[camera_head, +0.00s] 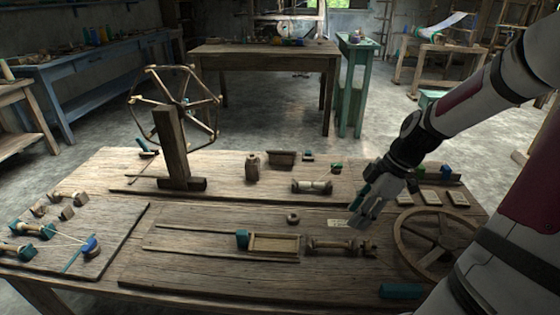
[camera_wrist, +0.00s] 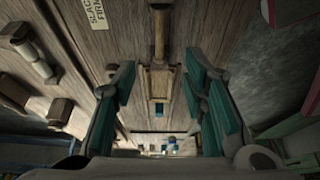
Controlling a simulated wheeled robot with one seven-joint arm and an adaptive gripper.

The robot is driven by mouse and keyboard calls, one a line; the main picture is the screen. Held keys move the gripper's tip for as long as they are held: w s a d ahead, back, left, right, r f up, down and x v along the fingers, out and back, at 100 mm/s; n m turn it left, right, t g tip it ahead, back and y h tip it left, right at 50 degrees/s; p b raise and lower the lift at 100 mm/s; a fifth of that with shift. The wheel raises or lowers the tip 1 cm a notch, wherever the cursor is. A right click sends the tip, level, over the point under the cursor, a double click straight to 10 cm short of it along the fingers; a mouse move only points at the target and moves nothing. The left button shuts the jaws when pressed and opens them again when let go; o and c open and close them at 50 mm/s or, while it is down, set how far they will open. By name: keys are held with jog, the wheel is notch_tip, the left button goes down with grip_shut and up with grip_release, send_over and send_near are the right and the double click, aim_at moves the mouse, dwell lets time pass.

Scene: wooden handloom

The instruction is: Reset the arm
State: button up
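My gripper (camera_head: 366,206) hangs above the right half of the wooden table (camera_head: 200,262), pointing down and to the left. In the wrist view my gripper (camera_wrist: 160,75) is open, its teal finger pads wide apart with nothing held between them. Below and beyond the fingers, a turned wooden spool (camera_wrist: 160,25) and a small rectangular wooden frame (camera_wrist: 159,80) lie on the table. In the head view the frame (camera_head: 274,243) and the turned spool (camera_head: 340,247) lie in front of the gripper, apart from it.
A spoked wheel (camera_head: 440,242) lies at the table's right, near my arm. An upright post (camera_head: 172,145) with a large spoked reel (camera_head: 206,101) stands at the left back. Small blocks, a thread roll (camera_head: 312,187) and a wooden ring (camera_head: 293,218) lie around. Open air surrounds the gripper.

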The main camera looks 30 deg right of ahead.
jog(key=shift+a, duration=0.1)
jog(key=s+a+r+m+g+h, duration=0.2)
jog(key=s+a+r+m, duration=0.15)
jog(key=a+r, duration=0.35)
jog(key=s+a+r+m+g+h, duration=0.25)
jog(key=s+a+r, duration=0.25)
jog(key=a, duration=0.5)
jog(key=s+a+r+m+t, duration=0.1)
jog(key=s+a+r+m, duration=0.1)
jog(key=s+a+m, duration=0.3)
jog(key=s+a+r+t, duration=0.1)
jog(key=s+a+r, duration=0.1)
jog(key=s, duration=0.4)
notch_tip(320, 180, up, 27)
jog(key=t+p, duration=0.4)
jog(key=p, duration=2)
jog(key=shift+d+f+y+p, duration=0.2)
jog(key=shift+y+p, duration=0.1)
jog(key=shift+y, duration=0.05)
